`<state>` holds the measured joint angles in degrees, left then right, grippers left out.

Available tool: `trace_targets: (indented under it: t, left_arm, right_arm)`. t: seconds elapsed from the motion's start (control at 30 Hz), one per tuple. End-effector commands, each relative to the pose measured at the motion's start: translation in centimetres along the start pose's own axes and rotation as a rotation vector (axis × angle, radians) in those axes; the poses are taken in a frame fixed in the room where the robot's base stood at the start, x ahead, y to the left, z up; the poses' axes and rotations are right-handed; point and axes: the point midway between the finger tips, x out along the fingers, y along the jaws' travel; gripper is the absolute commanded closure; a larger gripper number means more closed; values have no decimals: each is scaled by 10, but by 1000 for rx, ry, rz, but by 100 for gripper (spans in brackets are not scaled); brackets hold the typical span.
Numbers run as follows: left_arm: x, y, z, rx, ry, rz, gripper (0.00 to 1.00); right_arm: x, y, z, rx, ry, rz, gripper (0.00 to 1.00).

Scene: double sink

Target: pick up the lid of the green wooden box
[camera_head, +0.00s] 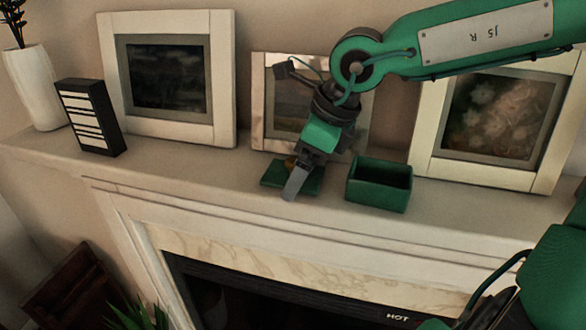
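The green box (378,187) stands open and upright on the mantel, right of centre. Its flat green lid (271,175) lies apart from it on the mantel, to the left. A small brownish knob (290,163) shows on the lid, partly hidden by my gripper. My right gripper (294,181) comes down over the lid from above, with one grey finger in front of the lid and knob. The other finger is hidden, so I cannot tell whether it is shut on the knob. My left gripper is not in view.
Framed pictures (223,111) lean on the wall behind, the middle one (259,119) close behind my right gripper. A black-and-white striped block (90,117) and a white vase (37,91) stand at the left. The mantel's front edge drops to a fireplace. Bare mantel (195,170) lies left of the lid.

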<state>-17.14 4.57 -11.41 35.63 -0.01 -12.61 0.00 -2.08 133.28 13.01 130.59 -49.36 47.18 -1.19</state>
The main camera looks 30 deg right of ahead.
Motion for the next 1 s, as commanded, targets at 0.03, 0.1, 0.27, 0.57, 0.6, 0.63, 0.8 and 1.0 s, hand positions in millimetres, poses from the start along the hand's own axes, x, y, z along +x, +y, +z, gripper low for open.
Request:
trace_targets:
  t: [0.03,0.1,0.27,0.57,0.6,0.63,0.8,1.0]
  left_arm:
    - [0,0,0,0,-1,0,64]
    - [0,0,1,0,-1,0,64]
    - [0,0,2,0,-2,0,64]
    - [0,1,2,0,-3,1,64]
    - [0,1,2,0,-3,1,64]
    - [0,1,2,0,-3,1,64]
    - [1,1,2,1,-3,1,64]
    - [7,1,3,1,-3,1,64]
  right_arm:
    - [1,0,0,0,0,0,7]
    - [1,0,0,0,-1,0,7]
    - [1,0,0,0,-1,0,17]
    - [0,0,0,0,-1,0,56]
    - [0,0,0,0,-1,0,56]
    - [0,0,0,0,-1,0,56]
    - [-2,-1,1,0,-2,-2,56]
    - [-18,-1,9,-1,-5,-4,56]
